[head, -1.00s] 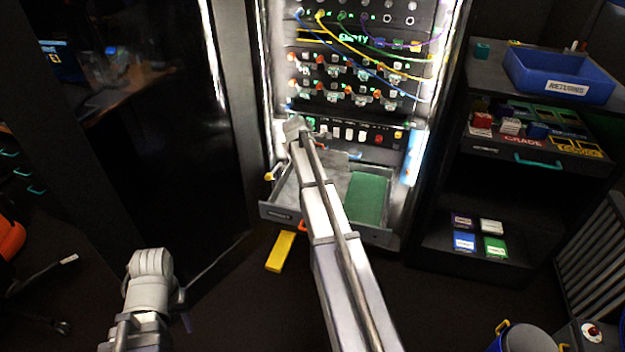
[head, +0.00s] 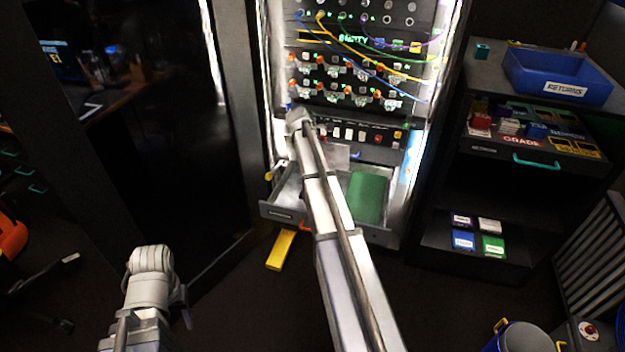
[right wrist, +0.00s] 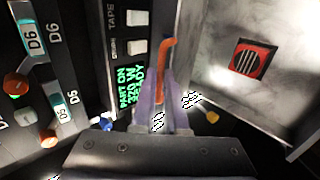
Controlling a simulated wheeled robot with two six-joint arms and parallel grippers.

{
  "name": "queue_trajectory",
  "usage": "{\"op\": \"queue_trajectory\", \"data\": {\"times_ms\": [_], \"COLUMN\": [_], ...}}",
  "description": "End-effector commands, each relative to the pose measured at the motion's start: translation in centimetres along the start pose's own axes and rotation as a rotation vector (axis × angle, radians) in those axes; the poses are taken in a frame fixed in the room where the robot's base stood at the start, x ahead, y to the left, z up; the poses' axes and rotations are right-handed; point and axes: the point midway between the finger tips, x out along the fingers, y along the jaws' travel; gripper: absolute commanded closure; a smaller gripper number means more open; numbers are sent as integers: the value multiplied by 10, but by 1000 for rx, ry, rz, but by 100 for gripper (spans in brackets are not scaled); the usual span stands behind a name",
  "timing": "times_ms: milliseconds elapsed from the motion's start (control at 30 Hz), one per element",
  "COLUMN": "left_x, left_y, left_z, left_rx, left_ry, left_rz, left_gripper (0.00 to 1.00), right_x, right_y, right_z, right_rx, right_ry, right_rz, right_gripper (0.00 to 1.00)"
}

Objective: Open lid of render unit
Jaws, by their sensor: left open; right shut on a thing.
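The render unit is a pulled-out grey drawer (head: 282,212) low in the lit rack, with a green board (head: 368,197) on its right side. A pale grey panel (head: 336,156), which looks like its lid, stands raised at the back, partly hidden by my right arm. In the right wrist view, my right gripper (right wrist: 168,112) is shut on an orange handle (right wrist: 166,65). A pale metal surface with a red and black vent (right wrist: 252,60) is to its right. My left gripper (head: 152,260) is open and empty at lower left, far from the drawer.
Rack modules with cables (head: 365,50) rise above the drawer. A yellow piece (head: 281,250) projects below it. A dark shelf unit with a blue returns tray (head: 560,78) stands right. A dark glossy panel (head: 165,130) stands left.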

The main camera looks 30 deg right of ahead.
Motion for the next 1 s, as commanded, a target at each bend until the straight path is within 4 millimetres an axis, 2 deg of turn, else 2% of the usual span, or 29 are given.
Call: {"op": "queue_trajectory", "data": {"times_ms": [367, 833, 1000], "left_x": [-1, -8, -8], "left_y": [0, -1, -1], "left_z": [0, 0, 0], "left_rx": [0, 0, 0], "left_ry": [0, 0, 0], "left_rz": [0, 0, 0], "left_gripper": [49, 49, 49], "right_x": [1, 16, 18], "right_y": [2, 26, 29], "right_z": [0, -1, 0], "right_rx": [0, 0, 0], "right_ry": [0, 1, 1], "right_rz": [0, 0, 0], "right_gripper": [100, 100, 100]}}
